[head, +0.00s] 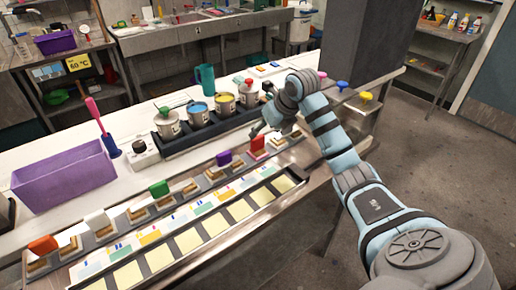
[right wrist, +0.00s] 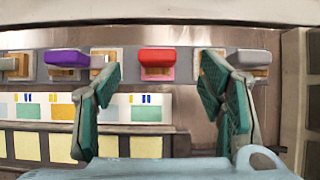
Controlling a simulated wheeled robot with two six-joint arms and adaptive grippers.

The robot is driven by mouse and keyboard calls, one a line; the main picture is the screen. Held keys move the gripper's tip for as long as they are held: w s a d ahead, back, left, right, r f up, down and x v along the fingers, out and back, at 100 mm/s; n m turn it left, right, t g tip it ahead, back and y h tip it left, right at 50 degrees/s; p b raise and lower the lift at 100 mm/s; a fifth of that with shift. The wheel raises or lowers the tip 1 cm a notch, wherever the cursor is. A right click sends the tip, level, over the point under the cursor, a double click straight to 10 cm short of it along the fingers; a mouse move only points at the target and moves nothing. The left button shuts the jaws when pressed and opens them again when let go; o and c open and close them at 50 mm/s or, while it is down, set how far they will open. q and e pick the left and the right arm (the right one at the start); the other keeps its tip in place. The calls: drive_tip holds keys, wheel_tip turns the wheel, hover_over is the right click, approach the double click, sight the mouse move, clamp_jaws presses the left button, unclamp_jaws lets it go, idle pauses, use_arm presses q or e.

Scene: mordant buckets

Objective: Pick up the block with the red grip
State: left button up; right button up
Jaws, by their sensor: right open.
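The block with the red grip (head: 257,142) stands in the row of blocks on the long grey tray, near the tray's right part. In the right wrist view the red grip (right wrist: 157,57) lies ahead of my fingers, roughly midway between them, with a pink part below it. My right gripper (head: 267,127) is open and empty, close to this block; the right wrist view shows its two green-padded fingers (right wrist: 163,85) well apart. I see no contact with the block. My left gripper is not in view.
A purple-grip block (right wrist: 67,57) and a grey-grip block (right wrist: 250,57) flank the red one. An orange-grip block (head: 42,245) stands far left. Several buckets (head: 224,105) stand behind in a dark tray. A purple bin (head: 65,178) is at left.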

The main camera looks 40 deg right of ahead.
sight(258, 137)
drive_tip(key=x, duration=0.6)
drive_tip(key=shift+w+a+f, duration=0.15)
drive_tip(key=shift+a+f, duration=0.1)
drive_tip(key=shift+f, duration=0.15)
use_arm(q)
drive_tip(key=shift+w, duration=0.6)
use_arm(e)
drive_tip(key=shift+r, duration=0.1)
drive_tip(key=c, duration=1.4)
use_arm(q)
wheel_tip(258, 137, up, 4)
drive_tip(key=p, duration=0.3)
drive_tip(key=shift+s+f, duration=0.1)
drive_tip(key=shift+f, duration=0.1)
use_arm(e)
wheel_tip(258, 137, up, 20)
drive_tip(key=shift+d+r, duration=0.1)
drive_tip(key=shift+c, duration=0.2)
